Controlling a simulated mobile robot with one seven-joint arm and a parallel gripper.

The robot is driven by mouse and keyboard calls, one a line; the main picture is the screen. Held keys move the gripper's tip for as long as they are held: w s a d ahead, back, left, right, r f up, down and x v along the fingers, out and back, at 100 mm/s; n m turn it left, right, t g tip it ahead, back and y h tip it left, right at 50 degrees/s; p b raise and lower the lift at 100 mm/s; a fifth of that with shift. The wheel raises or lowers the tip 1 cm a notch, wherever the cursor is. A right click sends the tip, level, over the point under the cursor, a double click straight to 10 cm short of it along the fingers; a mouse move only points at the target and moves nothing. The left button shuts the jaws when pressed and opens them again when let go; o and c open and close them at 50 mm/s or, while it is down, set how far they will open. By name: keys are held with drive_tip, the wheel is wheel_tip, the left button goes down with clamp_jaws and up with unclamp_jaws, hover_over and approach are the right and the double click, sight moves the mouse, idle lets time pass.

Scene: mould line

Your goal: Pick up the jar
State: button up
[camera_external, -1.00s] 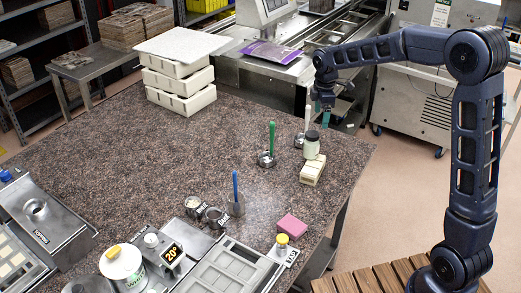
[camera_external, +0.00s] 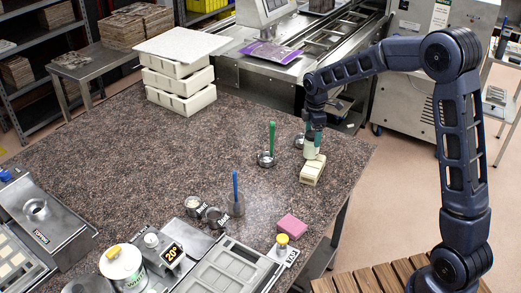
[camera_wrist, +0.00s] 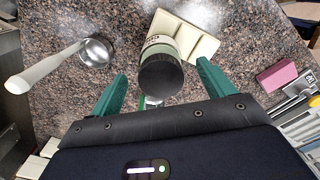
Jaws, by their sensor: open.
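The jar (camera_external: 310,153) is pale green with a dark lid. It stands at the back end of a cream block on the speckled worktop, and my gripper hides its upper part in the external view. The wrist view shows its black lid (camera_wrist: 161,77) and pale body from above, between my two green fingers. My gripper (camera_wrist: 163,72) is open, with one finger on each side of the jar and gaps showing in the picture. In the external view my gripper (camera_external: 314,128) is right at the jar's top.
A cream block (camera_external: 312,172) lies beside the jar. A white-handled ladle (camera_wrist: 45,72) lies to the left in the wrist view. A green-handled tool (camera_external: 271,140) stands left of the jar. A pink block (camera_external: 292,225) lies nearer the front. The worktop's middle is clear.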

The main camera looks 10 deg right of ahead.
wheel_tip(320, 180, down, 4)
drive_tip(key=shift+r, duration=0.1)
drive_tip(key=c, duration=1.3)
drive_tip(key=shift+r, duration=0.1)
drive_tip(key=shift+r, duration=0.1)
wheel_tip(320, 180, up, 18)
drive_tip(key=r, duration=0.1)
hover_over(314, 163)
drive_tip(key=shift+f, duration=9.5)
